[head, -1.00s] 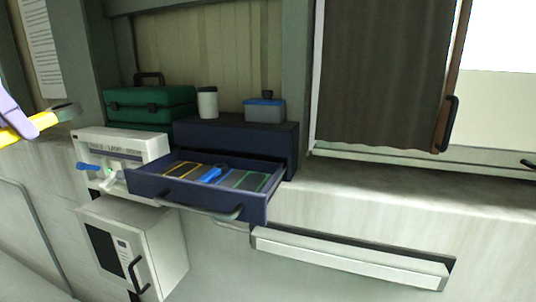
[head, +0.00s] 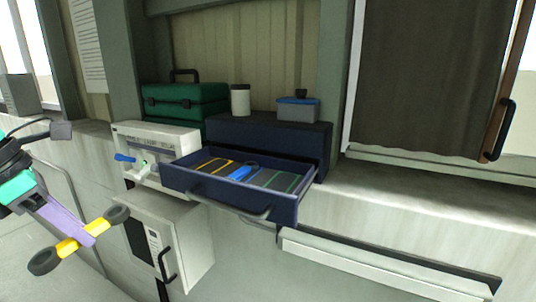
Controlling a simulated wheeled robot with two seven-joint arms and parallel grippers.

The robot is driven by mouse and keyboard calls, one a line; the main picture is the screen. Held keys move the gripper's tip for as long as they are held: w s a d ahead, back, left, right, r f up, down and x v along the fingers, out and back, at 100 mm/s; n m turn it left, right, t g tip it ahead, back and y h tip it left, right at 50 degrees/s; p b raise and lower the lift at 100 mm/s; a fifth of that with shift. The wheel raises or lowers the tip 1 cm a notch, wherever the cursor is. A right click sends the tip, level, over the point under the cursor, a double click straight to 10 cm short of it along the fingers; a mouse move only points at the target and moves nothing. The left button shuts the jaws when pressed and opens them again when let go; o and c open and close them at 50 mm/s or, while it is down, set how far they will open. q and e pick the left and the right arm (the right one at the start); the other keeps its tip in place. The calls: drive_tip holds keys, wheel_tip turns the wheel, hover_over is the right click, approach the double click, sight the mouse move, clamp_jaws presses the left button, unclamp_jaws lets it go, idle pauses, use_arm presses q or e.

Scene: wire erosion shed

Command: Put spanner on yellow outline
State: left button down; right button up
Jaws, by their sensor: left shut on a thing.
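My left gripper (head: 86,236), with purple fingers, is shut on the spanner (head: 67,249). The spanner has a yellow handle and dark grey rounded ends, and it is held tilted in the air at the lower left. The open dark blue drawer (head: 285,208) is to the right of the gripper and apart from it. Inside the drawer, the yellow outline (head: 207,165) is at the left on a dark grey lining. A blue object (head: 240,173) lies in the middle, and green outlines show to its right. My right gripper is not in view.
A white machine (head: 150,140) with a blue lever stands left of the drawer, above a white cabinet (head: 190,240). The counter at the right is clear.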

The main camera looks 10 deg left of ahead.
use_arm(q)
drive_tip(key=shift+s+d+f, duration=0.15)
drive_tip(key=shift+d+f, duration=0.05)
drive_tip(key=shift+f, duration=0.3)
drive_tip(key=s+d+f+m+g+h, duration=0.2)
drive_tip(key=d+f+m, duration=0.55)
drive_tip(key=d, duration=0.45)
drive_tip(key=w+a+f+m+g+y, duration=0.1)
drive_tip(key=w+a+f+m+g, duration=0.15)
drive_tip(key=f+m, duration=0.7)
drive_tip(key=w+a+f+m+g, duration=0.2)
drive_tip(key=w+f+m+g, duration=0.3)
drive_tip(key=f, duration=0.7)
drive_tip(key=s+d+f+m+t+y, duration=0.1)
drive_tip(key=s+d+f+m+y, duration=0.15)
drive_tip(key=d+m, duration=0.65)
wheel_tip(320, 180, down, 7)
drive_tip(key=d+b, duration=0.1)
drive_tip(key=b, duration=0.4)
drive_tip(key=shift+d+r+n+y, duration=0.15)
drive_tip(key=shift+d+n+y, duration=0.2)
drive_tip(key=shift+n, duration=0.05)
